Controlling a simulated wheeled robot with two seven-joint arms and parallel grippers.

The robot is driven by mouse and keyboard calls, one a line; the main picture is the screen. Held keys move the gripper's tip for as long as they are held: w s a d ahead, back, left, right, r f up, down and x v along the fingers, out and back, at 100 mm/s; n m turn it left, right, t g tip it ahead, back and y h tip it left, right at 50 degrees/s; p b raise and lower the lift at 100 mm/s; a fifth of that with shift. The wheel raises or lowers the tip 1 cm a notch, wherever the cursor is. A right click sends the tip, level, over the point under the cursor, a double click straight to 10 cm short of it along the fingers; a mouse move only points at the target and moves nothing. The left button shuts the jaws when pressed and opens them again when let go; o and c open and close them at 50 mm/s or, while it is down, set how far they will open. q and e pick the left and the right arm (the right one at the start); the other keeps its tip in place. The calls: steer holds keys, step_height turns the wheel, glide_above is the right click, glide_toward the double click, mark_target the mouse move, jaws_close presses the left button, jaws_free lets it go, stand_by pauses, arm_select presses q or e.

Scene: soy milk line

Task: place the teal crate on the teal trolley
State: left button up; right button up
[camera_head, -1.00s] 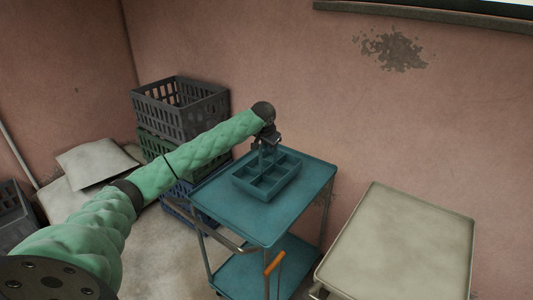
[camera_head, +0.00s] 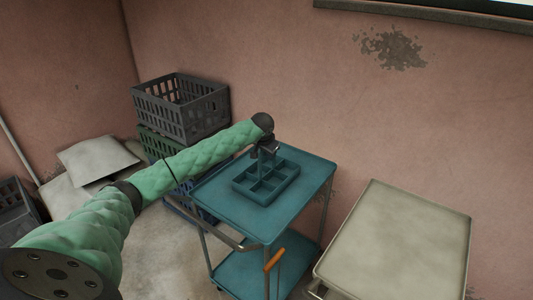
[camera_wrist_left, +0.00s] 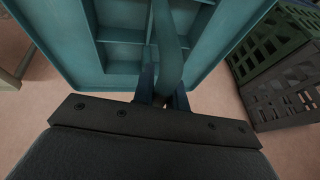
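The teal crate (camera_head: 254,194), an open box with several compartments, is level over the top of the teal trolley (camera_head: 230,206), towards its middle. It looks to be on or very close to the trolley top; I cannot tell if it touches. My left gripper (camera_head: 268,157) reaches down to the crate's middle from above. In the left wrist view the crate (camera_wrist_left: 120,53) fills the upper middle, and my fingers (camera_wrist_left: 163,92) close around its upright teal middle part. The fingertips are partly hidden. My right gripper is in neither view.
A beige trolley (camera_head: 400,240) stands to the right. Stacked crates, with a dark grey crate (camera_head: 185,115) on top, stand behind my left arm by the wall.

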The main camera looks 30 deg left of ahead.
arm_select(q)
steer(key=o, duration=0.4)
steer(key=shift+o, duration=0.2)
